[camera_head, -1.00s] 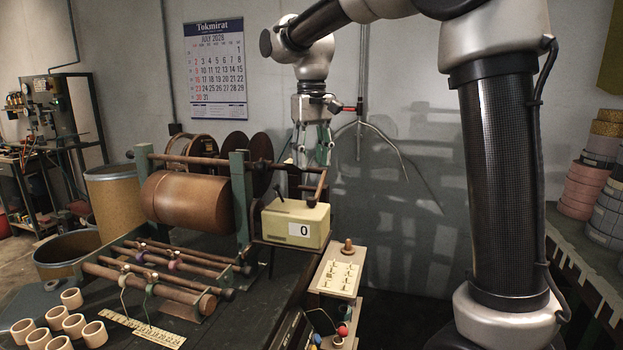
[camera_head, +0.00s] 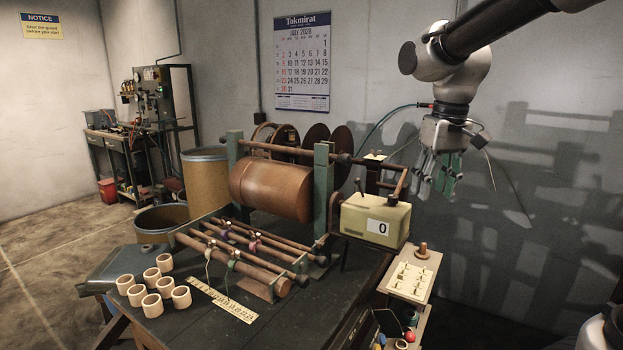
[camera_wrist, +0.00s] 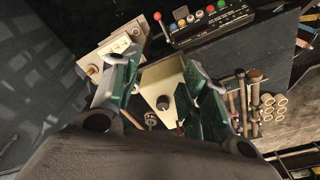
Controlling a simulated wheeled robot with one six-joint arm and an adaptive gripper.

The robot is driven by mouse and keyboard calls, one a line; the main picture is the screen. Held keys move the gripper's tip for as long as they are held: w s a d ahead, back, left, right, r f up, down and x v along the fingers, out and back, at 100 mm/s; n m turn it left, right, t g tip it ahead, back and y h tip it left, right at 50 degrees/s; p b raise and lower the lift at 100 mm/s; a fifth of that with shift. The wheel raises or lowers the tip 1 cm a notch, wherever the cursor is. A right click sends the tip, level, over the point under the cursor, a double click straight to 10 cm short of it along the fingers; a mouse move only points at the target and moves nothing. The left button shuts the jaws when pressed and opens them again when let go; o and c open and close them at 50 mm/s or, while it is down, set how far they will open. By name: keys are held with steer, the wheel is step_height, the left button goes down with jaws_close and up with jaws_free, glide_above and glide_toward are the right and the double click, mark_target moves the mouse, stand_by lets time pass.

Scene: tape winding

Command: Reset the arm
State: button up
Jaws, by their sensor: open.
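My gripper (camera_head: 438,190) hangs from my arm at the upper right of the head view, fingers pointing down, open and empty. It is in the air to the right of the cream box marked 0 (camera_head: 352,218) and above its level, touching nothing that I can see. In the wrist view my two green-padded fingers (camera_wrist: 160,85) are spread apart, with the cream box (camera_wrist: 158,75) seen below between them.
The winding machine with its brown drum (camera_head: 270,190) stands on the dark table. Several small cores (camera_head: 181,297) and a ruler (camera_head: 222,300) lie at the front left. A switch panel (camera_head: 408,278) stands right of the table. The air around my gripper looks clear.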

steer(key=s+d+f+m+t, duration=0.1)
steer(key=s+d, duration=0.3)
steer(key=s, duration=0.5)
steer(key=s+d+f+m+t, duration=0.1)
steer(key=s+d+t, duration=0.1)
steer(key=s+d, duration=0.3)
steer(key=s, duration=0.4)
steer(key=shift+d+f+m, duration=0.3)
stand_by(0.4)
